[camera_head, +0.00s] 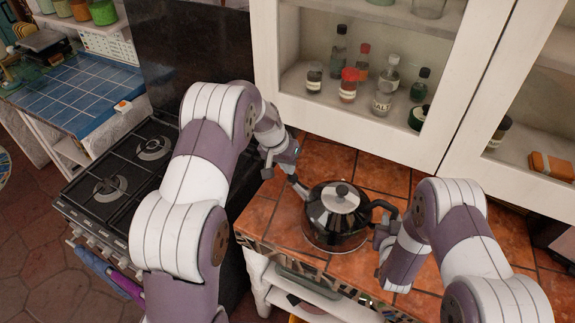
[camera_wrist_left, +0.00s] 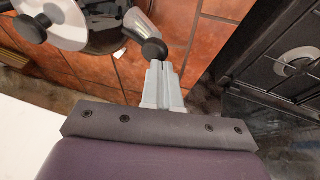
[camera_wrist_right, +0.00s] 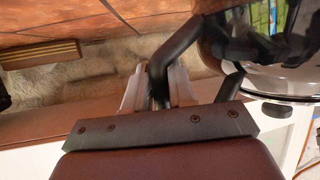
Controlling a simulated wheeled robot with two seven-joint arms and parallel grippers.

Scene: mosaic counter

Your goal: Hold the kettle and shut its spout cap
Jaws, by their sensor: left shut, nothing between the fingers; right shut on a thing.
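The shiny black kettle (camera_head: 335,222) with a silver lid and dark knob stands upright on the terracotta tiled counter. Its spout points left, toward my left gripper (camera_head: 293,178). In the left wrist view, the spout's dark rounded end with the cap (camera_wrist_left: 153,48) is just beyond the tips of my left gripper (camera_wrist_left: 160,68), which is shut and empty. I cannot tell whether the cap is open or shut, or whether the fingertips touch it. My right gripper (camera_head: 385,226) is shut on the kettle's black handle (camera_wrist_right: 176,48), at the kettle's right side.
A black gas stove (camera_head: 125,175) stands left of the counter (camera_head: 290,228). A white glass-fronted cabinet (camera_head: 400,150) with bottles and jars stands behind the kettle. A shelf (camera_head: 300,287) is below the counter's front edge. Bare tiles lie around the kettle.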

